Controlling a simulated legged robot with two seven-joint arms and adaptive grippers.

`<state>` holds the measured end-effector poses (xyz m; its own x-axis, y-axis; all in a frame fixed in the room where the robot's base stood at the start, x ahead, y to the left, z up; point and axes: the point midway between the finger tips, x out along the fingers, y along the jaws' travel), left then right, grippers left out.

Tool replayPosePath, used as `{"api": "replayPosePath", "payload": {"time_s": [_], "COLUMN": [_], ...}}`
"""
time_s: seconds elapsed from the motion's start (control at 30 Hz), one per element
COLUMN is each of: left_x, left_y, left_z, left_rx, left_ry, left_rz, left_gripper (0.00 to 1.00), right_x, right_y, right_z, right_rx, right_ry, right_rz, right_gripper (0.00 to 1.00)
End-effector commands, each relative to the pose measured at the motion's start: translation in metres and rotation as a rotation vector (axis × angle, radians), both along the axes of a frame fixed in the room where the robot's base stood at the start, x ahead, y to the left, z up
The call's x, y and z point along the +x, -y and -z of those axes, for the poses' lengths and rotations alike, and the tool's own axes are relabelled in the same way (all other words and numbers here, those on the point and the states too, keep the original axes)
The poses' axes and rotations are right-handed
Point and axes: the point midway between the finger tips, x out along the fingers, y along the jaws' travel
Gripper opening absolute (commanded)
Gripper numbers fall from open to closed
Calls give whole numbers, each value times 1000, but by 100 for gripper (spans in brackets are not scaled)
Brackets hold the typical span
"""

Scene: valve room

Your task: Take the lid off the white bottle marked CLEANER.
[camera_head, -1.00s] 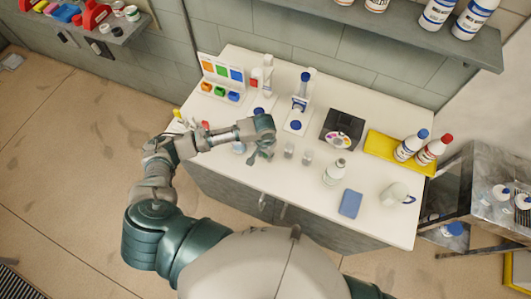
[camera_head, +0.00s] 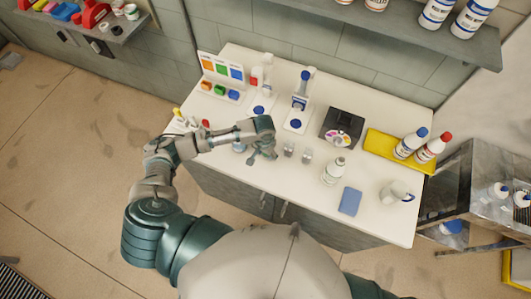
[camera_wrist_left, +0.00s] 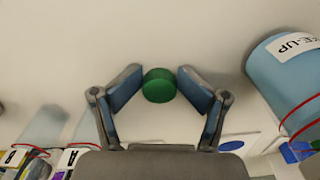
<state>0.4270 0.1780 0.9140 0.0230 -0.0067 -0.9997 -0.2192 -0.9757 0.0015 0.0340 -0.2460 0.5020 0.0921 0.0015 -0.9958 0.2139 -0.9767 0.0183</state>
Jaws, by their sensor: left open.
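A white bottle (camera_head: 333,174) with a grey-green cap stands upright on the white bench, right of my left gripper. Its label is too small to read, so I cannot confirm CLEANER. My left gripper (camera_head: 262,153) is open over the bench, left of that bottle and apart from it in the picture. In the left wrist view, a round green lid-like piece (camera_wrist_left: 159,86) shows between the open fingers, against a white background. I cannot tell whether the fingers touch it or what is under it. My right gripper is not in view.
Two small clear glasses (camera_head: 298,152) stand between gripper and bottle. A yellow tray (camera_head: 379,146) holds two bottles. A black box (camera_head: 352,121) stands behind. The bench front is partly clear.

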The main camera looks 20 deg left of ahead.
Motion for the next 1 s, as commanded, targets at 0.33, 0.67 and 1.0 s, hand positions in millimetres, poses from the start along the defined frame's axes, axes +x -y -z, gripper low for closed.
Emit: {"api": "replayPosePath", "payload": {"time_s": [0.33,0.67,1.0], "left_x": [1,0,-1], "left_y": [-1,0,0], "left_z": [-4,-72,-129], "left_rx": [2,-1,-2], "left_ry": [0,6,4], "left_rz": [0,0,1], "left_gripper": [57,57,57], "right_x": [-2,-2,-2], "right_y": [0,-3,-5], "right_z": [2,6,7], "right_rx": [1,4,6], "right_ry": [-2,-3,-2], "right_rz": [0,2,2], "right_gripper": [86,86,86]}}
